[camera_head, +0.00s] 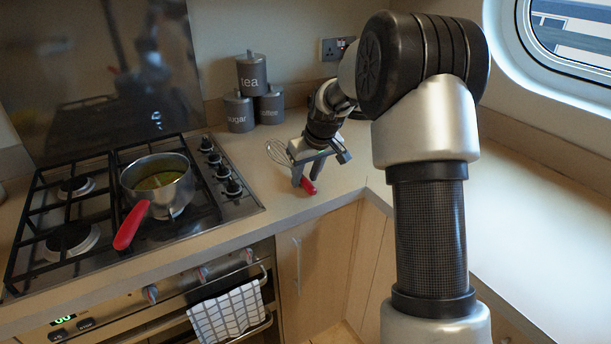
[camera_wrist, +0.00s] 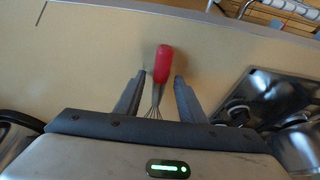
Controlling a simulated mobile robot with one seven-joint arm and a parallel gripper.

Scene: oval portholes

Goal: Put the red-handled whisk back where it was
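The red-handled whisk (camera_head: 308,187) appears to lie on the counter to the right of the hob, its wire loops to the left behind my gripper. In the wrist view the red handle (camera_wrist: 162,62) points away from the palm, and the wires run back between the fingers. My gripper (camera_head: 306,180) is low over the counter at the whisk. In the wrist view its fingers (camera_wrist: 160,78) are apart, one on each side of the whisk, with a gap on both sides. The palm hides the rest of the wires.
A pot (camera_head: 158,185) with a red handle stands on the gas hob (camera_head: 215,215). The counter's front edge is close to the handle. The counter at right (camera_head: 550,200) is clear.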

